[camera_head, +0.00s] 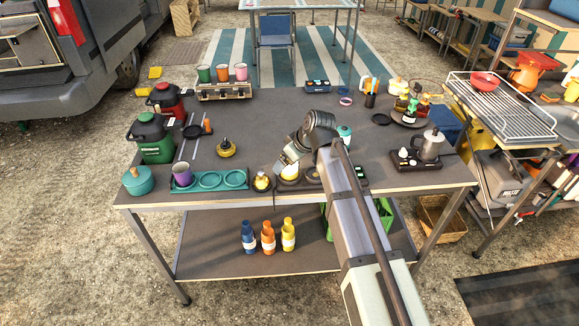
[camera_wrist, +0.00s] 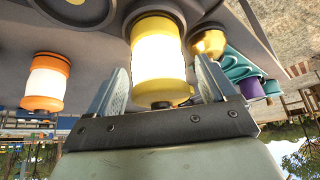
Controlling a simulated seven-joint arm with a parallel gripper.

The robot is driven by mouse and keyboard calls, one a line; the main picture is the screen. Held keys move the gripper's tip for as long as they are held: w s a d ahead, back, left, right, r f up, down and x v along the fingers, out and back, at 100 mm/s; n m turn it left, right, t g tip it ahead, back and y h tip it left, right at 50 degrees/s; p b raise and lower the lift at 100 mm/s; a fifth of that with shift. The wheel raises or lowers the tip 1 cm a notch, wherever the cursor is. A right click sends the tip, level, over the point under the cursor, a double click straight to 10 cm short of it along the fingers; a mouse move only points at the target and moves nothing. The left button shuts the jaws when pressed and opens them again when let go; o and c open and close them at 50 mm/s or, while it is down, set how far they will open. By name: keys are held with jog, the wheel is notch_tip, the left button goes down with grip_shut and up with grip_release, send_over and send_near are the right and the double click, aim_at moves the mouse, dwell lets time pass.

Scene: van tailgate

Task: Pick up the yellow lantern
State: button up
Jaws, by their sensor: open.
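The yellow lantern (camera_wrist: 158,62) has a glowing white middle and yellow ends. In the wrist view it fills the space between the two fingers of my gripper (camera_wrist: 161,82), which is open. A small gap shows at the left finger; the right finger is close to the lantern's side, and I cannot tell if it touches. In the head view the lantern (camera_head: 290,172) is on the table's front part, partly hidden by my gripper (camera_head: 288,163).
An orange lantern (camera_wrist: 43,82) stands at one side. A brass round object (camera_head: 261,181) is left of the yellow lantern, then a teal tray (camera_head: 236,185) with a purple cup (camera_head: 182,174). A moka pot (camera_head: 431,146) stands at the right. The table middle (camera_head: 265,125) is mostly clear.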

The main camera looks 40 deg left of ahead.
jog(key=shift+a+f, duration=0.35)
jog(key=shift+f, duration=0.2)
jog(key=c, duration=1.1)
jog(key=shift+r, duration=0.15)
